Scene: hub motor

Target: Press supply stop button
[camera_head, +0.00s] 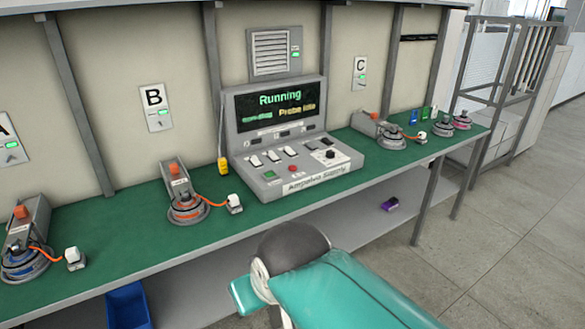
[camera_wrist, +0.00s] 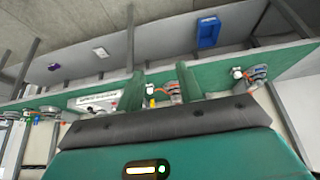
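The grey supply console (camera_head: 318,183) stands on the green bench, its label reading roughly "Ampelva Supply". Its screen (camera_head: 279,104) shows "Running" in green and "Probe Idle" in yellow. On its sloped face are a small red button (camera_head: 292,168), a green button (camera_head: 270,174), several white switches and a black knob (camera_head: 330,154). Button labels are too small to read. In the wrist view the scene is upside down, and the console (camera_wrist: 95,102) is partly hidden behind a finger. My gripper (camera_wrist: 160,86) is open and empty, apart from the console.
Hub motors on stands (camera_head: 187,207) line the green bench (camera_head: 120,225) left and right of the console. A blue bin (camera_head: 128,305) and purple item (camera_head: 390,204) are below. The floor at right is clear.

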